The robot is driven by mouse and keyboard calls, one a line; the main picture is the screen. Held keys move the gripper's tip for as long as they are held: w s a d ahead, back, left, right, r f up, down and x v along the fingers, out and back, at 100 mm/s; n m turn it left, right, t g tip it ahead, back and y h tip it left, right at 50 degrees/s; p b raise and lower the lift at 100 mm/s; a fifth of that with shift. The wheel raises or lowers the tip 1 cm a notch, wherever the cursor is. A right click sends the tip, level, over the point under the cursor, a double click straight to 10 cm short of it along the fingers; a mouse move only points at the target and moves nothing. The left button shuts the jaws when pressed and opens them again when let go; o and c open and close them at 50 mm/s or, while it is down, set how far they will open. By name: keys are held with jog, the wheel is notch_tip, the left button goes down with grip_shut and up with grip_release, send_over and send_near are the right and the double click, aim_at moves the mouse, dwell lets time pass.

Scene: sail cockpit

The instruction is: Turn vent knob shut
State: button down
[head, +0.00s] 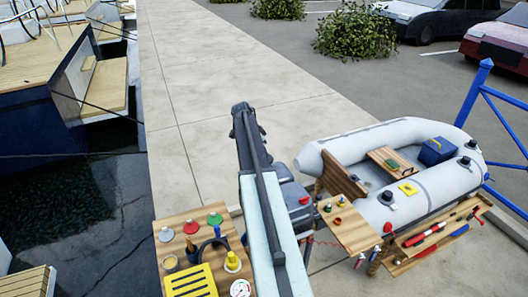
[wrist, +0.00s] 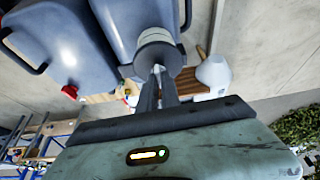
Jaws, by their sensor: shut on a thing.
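In the head view my arm covers the gripper and the knob. The blue-grey container (head: 292,196) shows partly behind my arm, to its right.
A wooden board with coloured knobs (head: 164,215) and a yellow slotted plate (head: 190,282) lies left of my arm. A small wooden table (head: 352,232), a grey inflatable boat (head: 420,195) and a blue railing (head: 480,95) stand right. Open paving (head: 185,60) lies ahead.

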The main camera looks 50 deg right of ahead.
jog(key=shift+s+m, duration=0.1)
jog(key=shift+m, duration=0.2)
dwell(0.4)
jog(key=c, duration=1.6)
grip_release()
jog(key=shift+o, duration=0.2)
jog(key=shift+r, duration=0.1)
jog(key=p+v, duration=0.7)
jog(key=shift+r, duration=0.3)
jog(key=shift+w+a, duration=0.15)
jog(key=shift+w, duration=0.05)
